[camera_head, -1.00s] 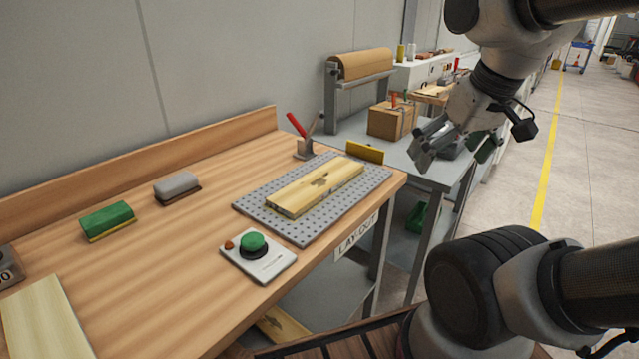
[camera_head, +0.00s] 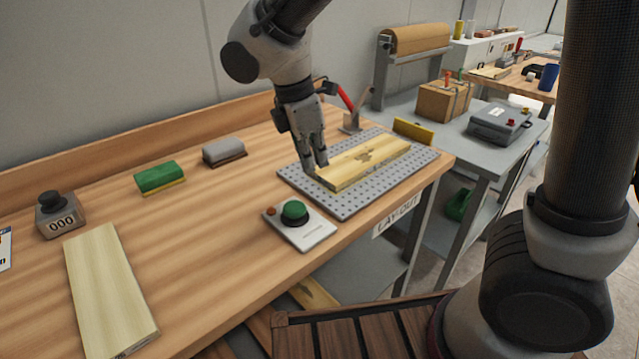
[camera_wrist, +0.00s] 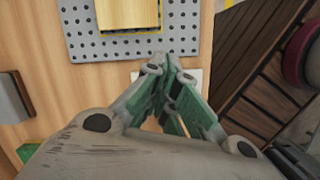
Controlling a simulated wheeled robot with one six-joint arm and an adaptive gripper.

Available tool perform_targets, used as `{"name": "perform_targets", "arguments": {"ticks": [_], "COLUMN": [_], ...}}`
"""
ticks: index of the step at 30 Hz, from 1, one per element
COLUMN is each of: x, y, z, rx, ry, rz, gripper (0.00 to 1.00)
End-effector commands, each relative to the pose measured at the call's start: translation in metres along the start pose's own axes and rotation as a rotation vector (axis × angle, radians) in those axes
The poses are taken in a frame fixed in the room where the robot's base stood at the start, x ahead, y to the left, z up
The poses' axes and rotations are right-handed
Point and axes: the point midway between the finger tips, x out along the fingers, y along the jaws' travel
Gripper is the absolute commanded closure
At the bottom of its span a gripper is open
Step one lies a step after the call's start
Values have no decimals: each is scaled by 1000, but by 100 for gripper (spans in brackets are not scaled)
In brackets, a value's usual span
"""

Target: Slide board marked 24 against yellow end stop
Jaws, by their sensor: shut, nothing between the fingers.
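A pale wooden board (camera_head: 375,158) with a dark mark on top lies flat on the grey perforated plate (camera_head: 350,207). I cannot read a 24 on it. The yellow end stop (camera_head: 413,131) stands at the plate's far end, and a strip of plate seems to separate it from the board. My gripper (camera_head: 317,168) is shut and empty, pointing down by the board's near left end. In the wrist view the green-padded fingertips (camera_wrist: 172,63) meet short of the board (camera_wrist: 128,15). I cannot tell whether they touch it or the plate.
A button box (camera_head: 299,224) with a green button sits in front of the plate. A red-handled clamp (camera_head: 350,118) stands behind it. Another pale board (camera_head: 108,290), a counter marked 000 (camera_head: 61,215), a green block (camera_head: 160,177) and a grey block (camera_head: 224,152) lie left. Open tabletop lies between.

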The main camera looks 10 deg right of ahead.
Motion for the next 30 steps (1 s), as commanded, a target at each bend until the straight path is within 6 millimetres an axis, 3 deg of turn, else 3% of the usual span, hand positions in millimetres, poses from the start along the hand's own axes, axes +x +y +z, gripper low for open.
{"name": "perform_targets", "arguments": {"ticks": [3, 6, 11, 24, 30], "x": [-12, -12, -6, 67, 86], "y": [14, 16, 16, 18, 19], "z": [0, 2, 2, 3, 3], "rx": [-174, -276, -332, -330, -329], "ry": [-3, -10, -12, -12, -11], "rz": [39, 43, 40, 39, 41], "gripper": [100, 100, 100, 100, 100]}}
